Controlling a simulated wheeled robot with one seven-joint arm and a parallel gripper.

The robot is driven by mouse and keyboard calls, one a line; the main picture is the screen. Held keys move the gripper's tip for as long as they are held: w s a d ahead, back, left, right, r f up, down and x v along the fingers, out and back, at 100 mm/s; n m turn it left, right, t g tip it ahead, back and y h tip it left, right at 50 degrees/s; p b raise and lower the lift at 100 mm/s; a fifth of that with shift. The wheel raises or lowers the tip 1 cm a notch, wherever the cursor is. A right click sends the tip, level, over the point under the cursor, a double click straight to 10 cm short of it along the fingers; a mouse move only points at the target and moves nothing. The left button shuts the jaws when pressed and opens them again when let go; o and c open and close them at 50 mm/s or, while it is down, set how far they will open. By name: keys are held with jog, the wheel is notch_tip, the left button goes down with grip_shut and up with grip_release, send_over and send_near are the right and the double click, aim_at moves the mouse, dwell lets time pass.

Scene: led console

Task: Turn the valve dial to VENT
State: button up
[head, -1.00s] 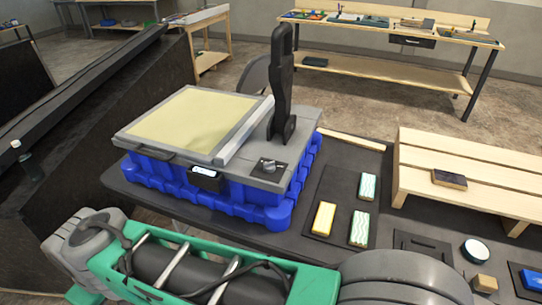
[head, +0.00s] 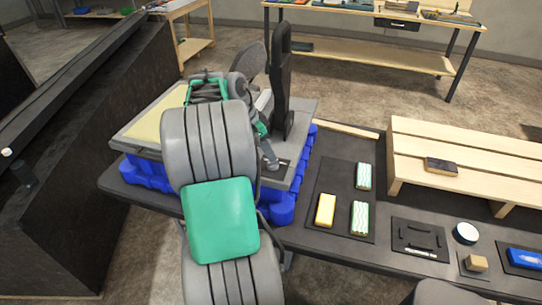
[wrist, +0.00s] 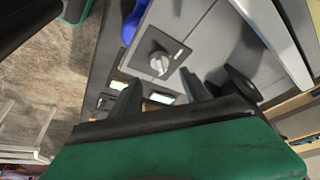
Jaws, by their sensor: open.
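The valve dial is a grey knob on a dark square plate on the console's grey top. In the wrist view the dial (wrist: 158,63) shows clearly, with a pale line mark on the plate beside it; no label is readable. My gripper (wrist: 160,88) is open and empty, its two dark fingers apart, with the dial showing beyond the fingertips. In the head view my gripper (head: 266,150) is over the right part of the console (head: 296,170), close to the dial's plate. The fingertips and dial overlap there, so I cannot tell whether they touch.
A tall black lever (head: 280,85) stands upright just behind the dial. My arm covers much of the console and its pale panel (head: 150,128). To the right are a mat with several blocks (head: 325,210) and a wooden slatted rack (head: 470,160).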

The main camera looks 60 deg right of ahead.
aim_at(273, 164)
jog(key=x, duration=0.6)
jog(key=shift+f+p, duration=0.15)
jog(key=shift+p, duration=0.25)
jog(key=shift+w, duration=0.1)
jog(key=shift+c, duration=0.4)
grip_shut()
